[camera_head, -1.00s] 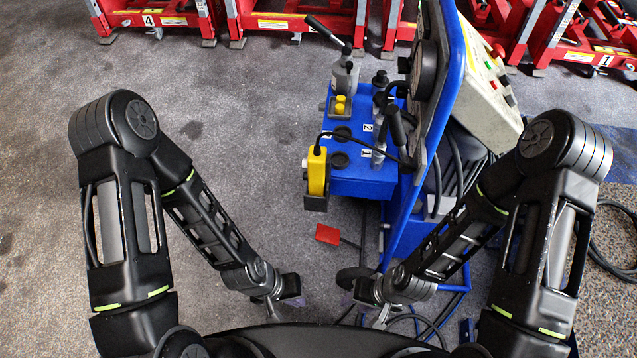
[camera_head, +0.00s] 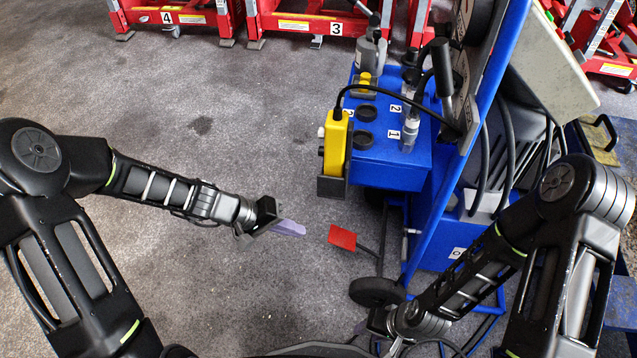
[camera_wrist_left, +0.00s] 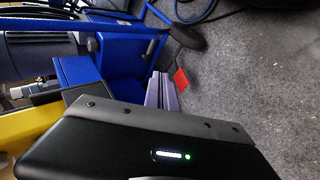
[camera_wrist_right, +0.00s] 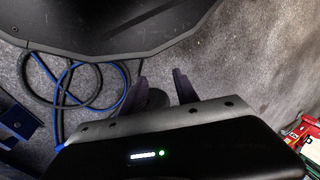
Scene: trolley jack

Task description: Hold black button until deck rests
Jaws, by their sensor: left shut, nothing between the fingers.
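A yellow control box (camera_head: 336,143) hangs in a black holder on the blue cabinet, with a cable from its top. A pale button (camera_head: 321,131) and a small dark button (camera_head: 321,151) stick out from its left side. My left gripper (camera_head: 290,228) is shut and empty, below and left of the box, apart from it. The box shows at the left of the left wrist view (camera_wrist_left: 18,130). My right gripper (camera_wrist_right: 158,92) is open and empty, low over the floor; its fingers are hard to make out in the head view. I cannot tell which part is the deck.
The blue cabinet (camera_head: 392,172) carries tools and numbered labels. A red pedal (camera_head: 342,237) is near my left gripper. A black wheel (camera_head: 377,291) and hoses lie near my right arm. Red lifting frames (camera_head: 305,25) stand at the back. The floor on the left is clear.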

